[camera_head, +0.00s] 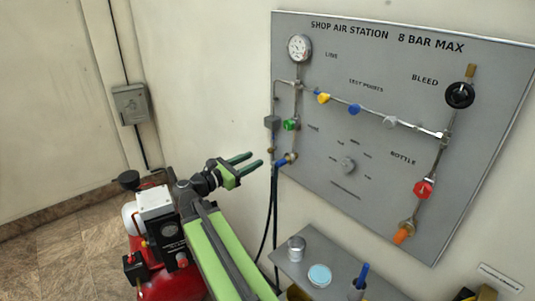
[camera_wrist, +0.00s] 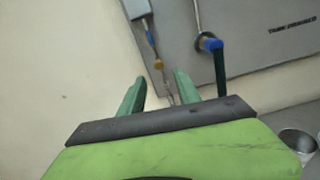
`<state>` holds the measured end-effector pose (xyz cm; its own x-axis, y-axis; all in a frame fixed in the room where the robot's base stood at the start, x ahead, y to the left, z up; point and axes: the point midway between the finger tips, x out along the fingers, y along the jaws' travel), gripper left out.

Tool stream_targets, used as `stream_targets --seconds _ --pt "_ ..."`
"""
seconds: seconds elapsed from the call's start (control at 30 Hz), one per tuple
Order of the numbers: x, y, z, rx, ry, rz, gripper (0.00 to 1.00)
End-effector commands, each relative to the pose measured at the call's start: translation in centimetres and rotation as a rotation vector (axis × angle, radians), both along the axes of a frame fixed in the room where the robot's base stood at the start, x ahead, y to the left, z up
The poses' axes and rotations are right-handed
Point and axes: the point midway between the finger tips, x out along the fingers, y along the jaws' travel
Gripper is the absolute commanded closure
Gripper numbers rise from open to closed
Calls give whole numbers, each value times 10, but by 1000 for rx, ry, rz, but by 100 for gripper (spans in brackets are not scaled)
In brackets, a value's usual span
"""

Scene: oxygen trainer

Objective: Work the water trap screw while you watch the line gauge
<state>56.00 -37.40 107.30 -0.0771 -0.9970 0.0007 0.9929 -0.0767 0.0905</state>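The line gauge (camera_head: 300,48) is a round white dial at the panel's upper left, marked LINE; its needle is too small to read. A grey block (camera_head: 272,122) hangs on the pipe at the panel's left edge, and also shows in the wrist view (camera_wrist: 137,8). Below it, a small brass knob (camera_wrist: 158,64) looks like the water trap screw. My gripper (camera_head: 255,158) is open and empty, left of the panel's lower left corner. In the wrist view my fingertips (camera_wrist: 159,77) point toward the knob, which appears between and just beyond them; contact does not show.
A blue-handled valve (camera_head: 281,162) is close right of my fingertips. Black hoses (camera_head: 271,215) hang below. A grey shelf (camera_head: 330,268) holds a metal cup (camera_head: 296,249) and a light-blue-topped round item (camera_head: 319,275). A red compressor (camera_head: 165,285) stands lower left.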

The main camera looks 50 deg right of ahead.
Motion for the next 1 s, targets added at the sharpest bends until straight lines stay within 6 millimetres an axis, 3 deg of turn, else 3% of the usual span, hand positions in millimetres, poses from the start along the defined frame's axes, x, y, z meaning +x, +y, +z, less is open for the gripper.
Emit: stream_targets --seconds 0.1,0.3,0.67,1.0 --pt "-3 -29 0 0 0 -5 61" --pt "-5 -60 0 0 -1 -3 61" --pt "-6 -68 0 1 -1 -1 61" --pt "-7 -68 0 1 -1 -3 100"
